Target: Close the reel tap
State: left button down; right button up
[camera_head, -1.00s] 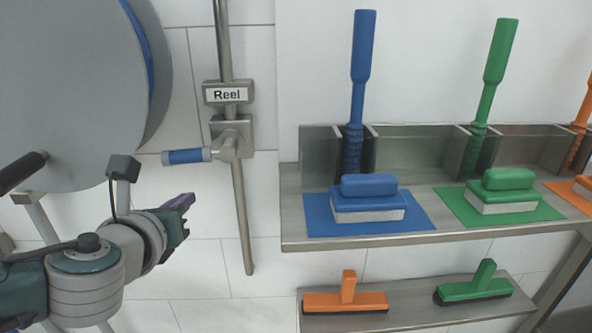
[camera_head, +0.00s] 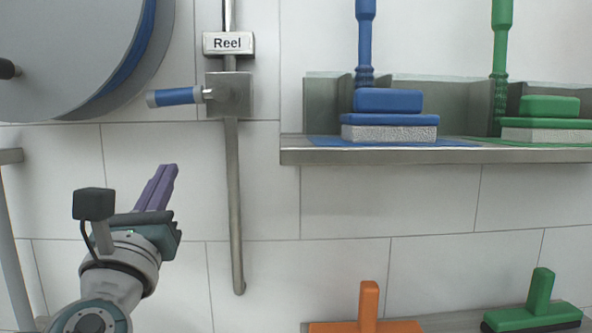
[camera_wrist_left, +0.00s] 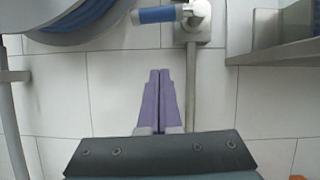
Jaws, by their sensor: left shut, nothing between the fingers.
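The reel tap is a grey valve on a vertical pipe, with a blue-sleeved lever handle (camera_head: 176,96) pointing left, roughly level. A label reading "Reel" (camera_head: 228,43) is fixed above it. In the left wrist view the tap handle (camera_wrist_left: 158,14) shows at the top edge. My left gripper (camera_head: 168,172) has purple fingers pressed together with nothing between them. It is below the handle, apart from it, and points up. In the left wrist view its fingertips (camera_wrist_left: 160,72) are below the handle. My right gripper is out of view.
A large grey and blue hose reel (camera_head: 80,60) is left of the tap. A steel shelf (camera_head: 290,157) on the right holds a blue brush (camera_head: 389,118) and a green brush (camera_head: 550,118). A lower shelf holds an orange squeegee (camera_head: 368,310).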

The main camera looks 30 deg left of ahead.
aim_at(175, 97)
pick_arm(q)
jog(key=w+a+r+p, duration=0.1)
jog(key=w+a+r, duration=0.3)
jog(key=r, duration=0.3)
jog(key=shift+w+r, duration=0.35)
jog(key=shift+w, duration=0.45)
jog(key=shift+a, duration=0.1)
